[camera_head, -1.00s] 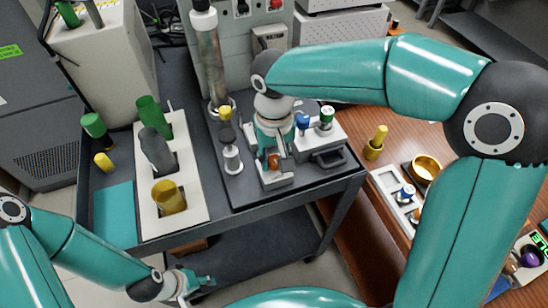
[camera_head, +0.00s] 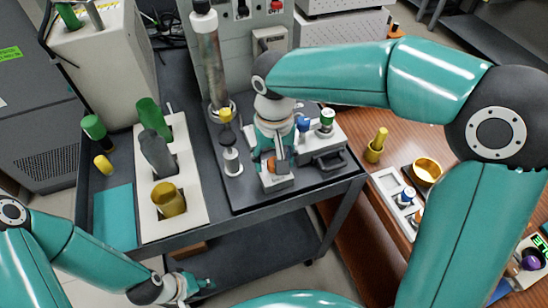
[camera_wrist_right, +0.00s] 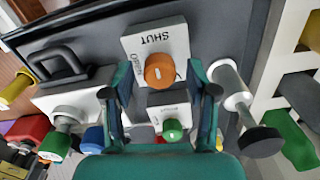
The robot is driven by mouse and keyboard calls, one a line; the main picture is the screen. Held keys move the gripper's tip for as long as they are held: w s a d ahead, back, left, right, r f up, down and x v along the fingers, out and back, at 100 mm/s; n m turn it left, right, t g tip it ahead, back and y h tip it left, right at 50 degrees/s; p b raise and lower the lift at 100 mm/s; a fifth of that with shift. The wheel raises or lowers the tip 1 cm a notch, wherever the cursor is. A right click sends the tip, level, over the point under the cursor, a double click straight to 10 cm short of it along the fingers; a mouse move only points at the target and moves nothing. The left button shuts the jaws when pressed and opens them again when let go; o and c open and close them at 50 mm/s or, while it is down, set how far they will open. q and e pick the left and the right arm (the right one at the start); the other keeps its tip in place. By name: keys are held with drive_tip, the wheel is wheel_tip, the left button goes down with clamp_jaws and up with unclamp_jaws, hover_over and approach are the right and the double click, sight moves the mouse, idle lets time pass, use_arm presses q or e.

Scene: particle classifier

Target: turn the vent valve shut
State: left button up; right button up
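The orange valve knob (camera_wrist_right: 159,72) sits on a pale block (camera_wrist_right: 176,42) marked SHUT, with a second word along its side that I cannot read surely. A pointer mark shows on the knob's face. In the head view the knob (camera_head: 271,164) shows at the front of the grey panel, partly behind my right gripper (camera_head: 277,151). In the wrist view the right gripper (camera_wrist_right: 157,82) is open, with one finger on each side of the knob and gaps between. My left gripper (camera_head: 188,286) hangs low in front of the cart, fingers apart and empty.
A green knob (camera_wrist_right: 172,130) lies close by on a second block. A blue knob (camera_head: 303,123), a black handle (camera_head: 329,162) and a yellow-topped post (camera_head: 226,116) stand around the valve. A white rack (camera_head: 190,207) with cylinders is to the left.

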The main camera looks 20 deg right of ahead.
wheel_tip(320, 180, up, 12)
idle(0.6)
drive_tip(key=shift+s+f, duration=0.1)
idle(0.4)
